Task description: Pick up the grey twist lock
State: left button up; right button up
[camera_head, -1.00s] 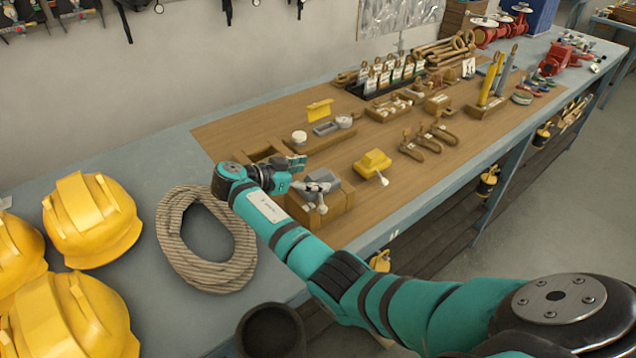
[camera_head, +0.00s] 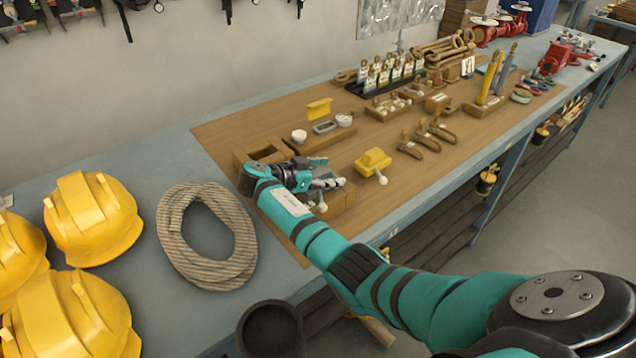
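The grey twist lock (camera_head: 337,183) sits on a wooden block (camera_head: 341,203) near the front of the bench. My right arm's wrist and gripper cover part of it. My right gripper (camera_head: 319,163) is over the back left side of the twist lock. Its fingers are small and partly hidden, so I cannot tell whether they are open or touch the lock. A yellow twist lock (camera_head: 373,162) with a white knob stands just to the right on the wooden board. My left gripper is not in view.
A coiled rope (camera_head: 174,236) and several yellow helmets (camera_head: 92,217) lie on the bench at left. An open wooden box (camera_head: 262,153) is behind my wrist. Wooden clamps (camera_head: 425,140) lie at right. A stretch of bare board lies in front of the yellow lock.

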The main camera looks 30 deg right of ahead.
jog(key=c, duration=1.1)
jog(key=shift+r, duration=0.1)
grip_shut()
jog(key=shift+d+r, duration=0.1)
